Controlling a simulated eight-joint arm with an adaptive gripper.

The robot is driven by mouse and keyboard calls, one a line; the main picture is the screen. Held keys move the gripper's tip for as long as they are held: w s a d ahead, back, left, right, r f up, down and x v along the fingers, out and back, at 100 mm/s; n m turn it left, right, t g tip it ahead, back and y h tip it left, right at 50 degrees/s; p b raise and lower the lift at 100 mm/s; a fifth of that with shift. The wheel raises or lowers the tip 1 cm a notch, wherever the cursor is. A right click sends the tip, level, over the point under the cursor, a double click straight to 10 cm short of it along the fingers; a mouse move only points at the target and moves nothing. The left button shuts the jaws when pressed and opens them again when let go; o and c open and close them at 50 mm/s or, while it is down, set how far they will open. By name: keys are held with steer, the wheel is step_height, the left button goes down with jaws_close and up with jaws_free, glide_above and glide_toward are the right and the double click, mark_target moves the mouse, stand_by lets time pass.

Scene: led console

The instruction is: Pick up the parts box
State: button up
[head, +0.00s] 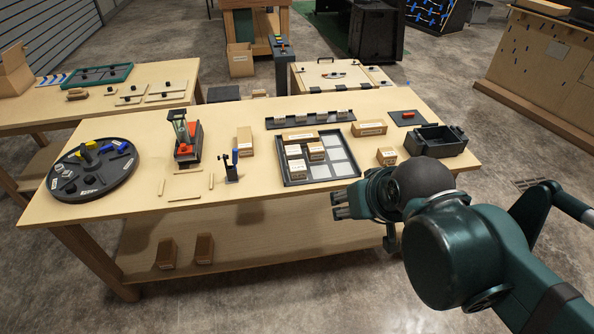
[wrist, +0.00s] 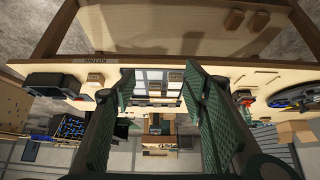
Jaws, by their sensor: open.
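Several small tan cardboard boxes are on the workbench; I cannot tell which is the parts box. One box (head: 245,141) stands left of the dark tray. Others are a box (head: 387,156) right of the tray, a box (head: 370,128) behind it and a flat box (head: 300,135) at the tray's back edge. The dark tray (head: 322,180) holds a few small boxes in its left compartments. My gripper (head: 343,205) is at the bench's front edge, in front of the tray. In the wrist view my gripper (wrist: 160,84) has its fingers spread, with nothing between them.
A black open bin (head: 437,142) stands at the bench's right end. A round dark turntable (head: 92,170) is at the left, with a red-and-grey device (head: 187,140) beside it. A small black stand (head: 231,170) is near the front. Two boxes (head: 185,252) sit on the lower shelf.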

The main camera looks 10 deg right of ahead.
steer(key=shift+w+r, duration=0.1)
steer(key=w, duration=0.1)
steer(key=m+g+h+p, duration=0.1)
steer(key=m+g+p, duration=0.7)
steer(key=m, duration=1)
glide_above(296, 165)
steer(key=shift+t, duration=0.5)
step_height(296, 165, down, 12)
steer(key=shift+s+d+r+p, duration=0.1)
steer(key=shift+s+p, duration=0.05)
steer(key=shift+p, duration=0.3)
steer(key=shift+w+f, duration=0.25)
steer(key=shift+f, duration=0.3)
